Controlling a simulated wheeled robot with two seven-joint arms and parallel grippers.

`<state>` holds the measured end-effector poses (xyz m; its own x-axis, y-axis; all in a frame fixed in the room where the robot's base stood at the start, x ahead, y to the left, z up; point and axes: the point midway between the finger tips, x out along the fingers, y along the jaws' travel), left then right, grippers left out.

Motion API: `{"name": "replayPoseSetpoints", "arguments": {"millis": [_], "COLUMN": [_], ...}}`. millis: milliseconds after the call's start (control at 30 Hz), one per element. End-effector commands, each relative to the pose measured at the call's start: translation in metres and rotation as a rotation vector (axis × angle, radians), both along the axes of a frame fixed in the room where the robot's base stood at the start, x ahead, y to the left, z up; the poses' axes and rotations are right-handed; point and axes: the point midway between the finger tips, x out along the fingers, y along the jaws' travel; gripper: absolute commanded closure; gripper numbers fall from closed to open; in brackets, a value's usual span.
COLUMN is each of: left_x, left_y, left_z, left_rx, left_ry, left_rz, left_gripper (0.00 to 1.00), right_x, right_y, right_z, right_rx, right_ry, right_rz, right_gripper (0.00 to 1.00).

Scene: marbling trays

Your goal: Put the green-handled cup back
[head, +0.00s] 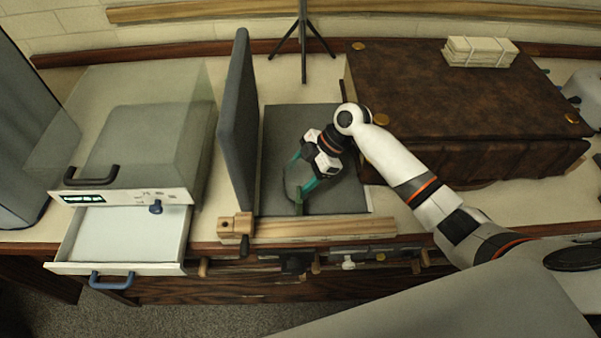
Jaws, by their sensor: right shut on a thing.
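My right gripper (309,172) reaches in from the right over the dark grey flat slab (285,122). Its teal fingers are shut on a grey-green, cup-like thing (297,178). A small green part at the thing's near end (299,207) looks like the handle of the green-handled cup. The fingers cover part of it, and I cannot tell whether it touches the slab. My left gripper is not in view.
A dark upright panel (237,120) stands close left of the gripper. A wooden bar (325,229) runs along the front edge. A big brown book (440,90) lies right. Left, a clear-lidded machine (140,120) has an empty white drawer (125,235) pulled out.

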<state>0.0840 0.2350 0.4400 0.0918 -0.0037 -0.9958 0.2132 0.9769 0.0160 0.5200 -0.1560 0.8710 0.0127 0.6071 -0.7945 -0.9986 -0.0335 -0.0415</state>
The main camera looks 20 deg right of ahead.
Motion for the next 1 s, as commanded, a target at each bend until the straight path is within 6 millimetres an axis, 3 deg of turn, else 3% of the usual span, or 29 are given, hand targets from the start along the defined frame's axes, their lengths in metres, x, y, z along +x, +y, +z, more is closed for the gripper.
{"name": "replayPoseSetpoints", "arguments": {"millis": [833, 867, 1000], "left_x": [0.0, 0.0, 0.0], "left_y": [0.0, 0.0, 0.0], "left_z": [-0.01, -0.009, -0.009], "left_rx": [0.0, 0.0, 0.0], "left_ry": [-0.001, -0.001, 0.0], "left_rz": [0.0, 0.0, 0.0], "left_gripper": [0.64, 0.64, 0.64], "right_x": [0.0, 0.0, 0.0], "right_y": [0.0, 0.0, 0.0], "right_z": [-0.013, -0.012, -0.012], "right_rx": [0.0, 0.0, 0.0], "right_ry": [0.001, 0.001, 0.001], "right_rz": [0.001, 0.001, 0.001], "right_gripper": [0.6, 0.3, 0.08]}}
